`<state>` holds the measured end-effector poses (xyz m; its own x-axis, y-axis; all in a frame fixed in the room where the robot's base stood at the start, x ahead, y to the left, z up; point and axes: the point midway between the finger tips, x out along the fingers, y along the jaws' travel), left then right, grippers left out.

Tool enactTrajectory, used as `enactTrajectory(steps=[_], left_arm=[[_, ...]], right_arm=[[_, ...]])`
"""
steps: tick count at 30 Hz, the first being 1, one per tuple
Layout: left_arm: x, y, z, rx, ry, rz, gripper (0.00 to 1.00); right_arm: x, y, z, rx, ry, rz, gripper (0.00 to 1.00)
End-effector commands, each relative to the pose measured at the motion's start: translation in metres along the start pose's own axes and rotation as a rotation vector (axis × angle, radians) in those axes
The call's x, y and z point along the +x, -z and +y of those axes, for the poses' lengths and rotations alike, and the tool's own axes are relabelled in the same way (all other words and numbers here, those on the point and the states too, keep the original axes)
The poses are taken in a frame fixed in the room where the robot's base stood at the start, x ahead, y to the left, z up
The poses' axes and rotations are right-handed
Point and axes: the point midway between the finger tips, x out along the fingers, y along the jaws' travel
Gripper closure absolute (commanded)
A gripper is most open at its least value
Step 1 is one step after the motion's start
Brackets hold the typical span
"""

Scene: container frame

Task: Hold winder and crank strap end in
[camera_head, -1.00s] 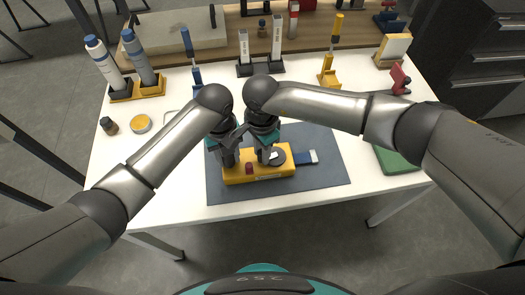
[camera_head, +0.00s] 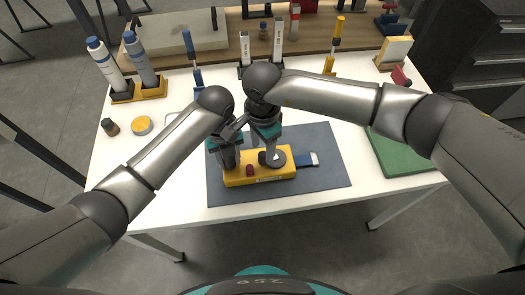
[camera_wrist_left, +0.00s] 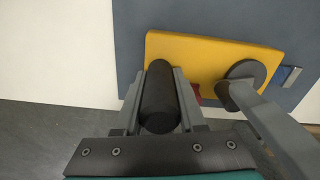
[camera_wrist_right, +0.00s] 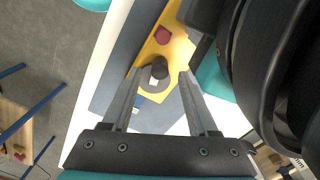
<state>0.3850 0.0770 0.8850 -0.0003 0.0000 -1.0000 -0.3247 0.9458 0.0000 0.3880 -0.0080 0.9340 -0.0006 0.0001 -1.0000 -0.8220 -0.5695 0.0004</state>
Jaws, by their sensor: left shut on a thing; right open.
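The yellow winder (camera_head: 262,178) lies on the grey mat near the table's front edge. My left gripper (camera_head: 230,162) is shut on a dark upright cylinder (camera_wrist_left: 160,95) at the winder's left end. A round dark crank disc (camera_head: 279,160) with a dark knob (camera_wrist_right: 159,68) is at the winder's right. My right gripper (camera_wrist_right: 158,76) is open, with the knob between or just beyond its fingertips; contact cannot be told. A red part (camera_head: 249,170) sits on the winder's front. The blue strap end (camera_head: 305,160) with a pale tip sticks out to the right.
The grey mat (camera_head: 325,178) has bare room right of the strap. A green mat (camera_head: 400,155) lies at the table's right. Bottles (camera_head: 138,58), a yellow-topped jar (camera_head: 142,125) and upright tools (camera_head: 330,50) stand toward the back and left.

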Motion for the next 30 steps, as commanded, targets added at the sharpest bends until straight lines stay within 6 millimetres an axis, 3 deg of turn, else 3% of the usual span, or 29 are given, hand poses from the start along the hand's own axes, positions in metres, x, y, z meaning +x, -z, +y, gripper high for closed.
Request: enactTrajectory(steps=[6, 12, 26, 30], left_arm=[[-0.001, 0.000, 0.000, 0.001, 0.000, -0.001, 1.00], [-0.001, 0.000, 0.000, 0.000, 0.000, -0.001, 1.00], [-0.001, 0.000, 0.000, 0.000, 0.000, -0.001, 1.00], [-0.001, 0.000, 0.000, 0.000, 0.000, -0.001, 1.00]], right_arm=[[-0.051, 0.001, -0.001, -0.001, 0.005, 0.002, 0.41], [-0.079, 0.001, -0.001, 0.000, 0.003, 0.002, 0.41], [-0.088, 0.001, -0.001, 0.003, 0.002, -0.001, 0.41], [-0.096, 0.008, -0.011, 0.069, 0.046, -0.033, 0.41]])
